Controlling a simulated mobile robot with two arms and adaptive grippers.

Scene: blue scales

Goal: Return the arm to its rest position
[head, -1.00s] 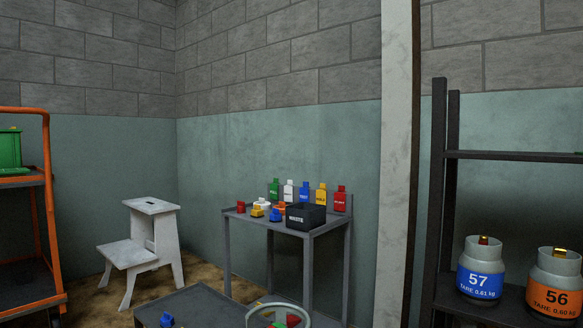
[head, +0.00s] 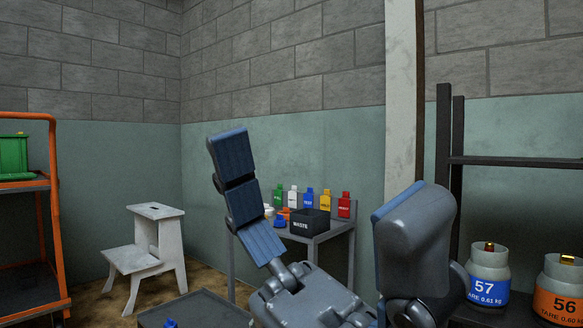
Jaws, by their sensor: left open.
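My left gripper (head: 318,188) is large and close to the camera at the lower middle of the head view. One jointed finger with dark blue pads stands up on the left, and a thick grey finger rises on the right. The fingers are wide apart, with nothing held between them. Only the hand shows; the rest of the left arm is out of the picture. My right gripper is not in view.
Behind the hand, a grey table bears a black waste bin (head: 310,223) and several coloured bottles (head: 343,205). A white step stool (head: 150,250) and orange cart (head: 52,200) stand left. Gas cylinders 57 (head: 488,283) and 56 (head: 560,290) sit on a shelf at right.

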